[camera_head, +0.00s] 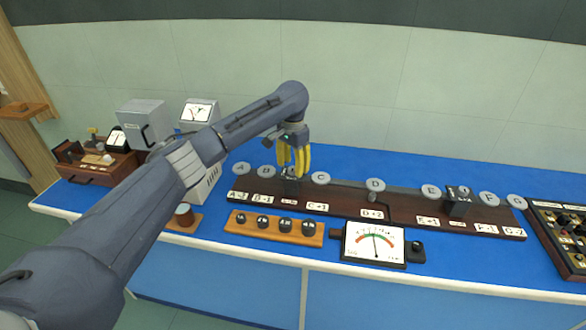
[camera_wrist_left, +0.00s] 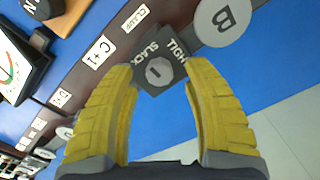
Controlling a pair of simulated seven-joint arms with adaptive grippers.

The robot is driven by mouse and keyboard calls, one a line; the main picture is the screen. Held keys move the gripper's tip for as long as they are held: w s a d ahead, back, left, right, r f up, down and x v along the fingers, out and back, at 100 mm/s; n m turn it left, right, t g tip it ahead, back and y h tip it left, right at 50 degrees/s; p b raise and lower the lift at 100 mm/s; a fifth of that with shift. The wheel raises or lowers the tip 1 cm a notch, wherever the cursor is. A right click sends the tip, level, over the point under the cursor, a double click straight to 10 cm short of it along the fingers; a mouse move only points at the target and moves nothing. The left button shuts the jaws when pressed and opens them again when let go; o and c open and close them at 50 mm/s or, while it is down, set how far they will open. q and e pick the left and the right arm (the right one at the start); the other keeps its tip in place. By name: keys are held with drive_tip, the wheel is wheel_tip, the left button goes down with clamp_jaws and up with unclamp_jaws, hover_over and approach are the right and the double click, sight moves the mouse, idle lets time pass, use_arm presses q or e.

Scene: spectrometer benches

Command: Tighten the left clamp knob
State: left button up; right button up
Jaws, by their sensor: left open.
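The left clamp is a dark block (camera_head: 291,186) on the long dark board, just below my left gripper (camera_head: 294,172) in the head view. In the left wrist view the clamp block (camera_wrist_left: 150,48) carries the words SLACK and TIGHT, and its small round grey knob (camera_wrist_left: 158,71) has a slot mark. The knob lies between the two yellow fingers of my left gripper (camera_wrist_left: 160,78), which are open and apart from it. My right gripper is in neither view.
Grey discs B (camera_wrist_left: 222,18) and C (camera_head: 320,178) flank the clamp. A similar dark clamp (camera_head: 458,203) stands farther right on the board (camera_head: 345,197). A wooden strip with several black knobs (camera_head: 273,229) and a dial meter (camera_head: 374,243) sit in front.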

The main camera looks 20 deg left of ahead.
use_arm(q)
drive_tip(key=shift+f, duration=0.7)
clamp_jaws()
